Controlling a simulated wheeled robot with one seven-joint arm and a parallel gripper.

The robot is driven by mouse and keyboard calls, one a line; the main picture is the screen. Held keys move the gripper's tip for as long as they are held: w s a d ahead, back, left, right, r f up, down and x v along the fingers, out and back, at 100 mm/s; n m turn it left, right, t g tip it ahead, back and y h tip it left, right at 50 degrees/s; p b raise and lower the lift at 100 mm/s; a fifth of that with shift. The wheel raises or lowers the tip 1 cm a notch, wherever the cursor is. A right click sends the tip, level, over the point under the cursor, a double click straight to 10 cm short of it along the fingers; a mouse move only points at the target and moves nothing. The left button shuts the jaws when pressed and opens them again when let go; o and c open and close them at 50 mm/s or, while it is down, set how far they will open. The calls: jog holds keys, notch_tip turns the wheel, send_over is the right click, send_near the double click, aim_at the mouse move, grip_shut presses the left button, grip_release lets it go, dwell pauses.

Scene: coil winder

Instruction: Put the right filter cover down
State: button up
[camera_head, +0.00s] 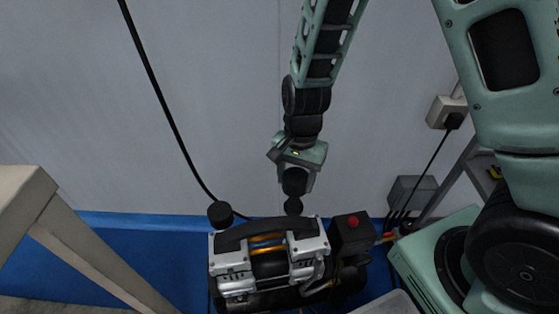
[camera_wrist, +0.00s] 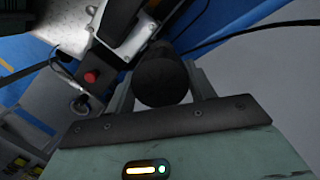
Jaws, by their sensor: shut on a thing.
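My gripper (camera_head: 296,180) hangs above the right end of the compressor (camera_head: 268,262). It is shut on the right filter cover (camera_head: 295,183), a black round piece. In the wrist view my gripper (camera_wrist: 163,88) has its two fingers on either side of the dark filter cover (camera_wrist: 160,72). Below the held cover a smaller black round part (camera_head: 293,206) stands on the compressor's right end. I cannot tell whether the two touch. The left black filter cover (camera_head: 220,214) sits at the compressor's left end.
A black box with a red button (camera_head: 352,224) is at the compressor's right. A beige table (camera_head: 28,195) stands at the left. A black cable (camera_head: 165,110) hangs along the grey wall. Blue floor (camera_head: 150,235) is open left of the compressor.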

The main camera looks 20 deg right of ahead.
jog(key=shift+r, duration=0.4)
jog(key=shift+w+d+n, duration=0.3)
jog(key=shift+d, duration=0.05)
jog(key=w+d+r+n+h+p, duration=0.1)
jog(key=w+d+n, duration=0.25)
jog(key=d, duration=0.25)
jog(key=w+d+r+n, duration=0.1)
jog(key=w+d+n, duration=0.2)
jog(key=d+n, duration=0.2)
notch_tip(320, 180, up, 19)
jog(key=s+p, duration=0.3)
jog(key=p, duration=2.6)
jog(key=shift+d, duration=0.15)
jog(key=shift+w+r, duration=0.1)
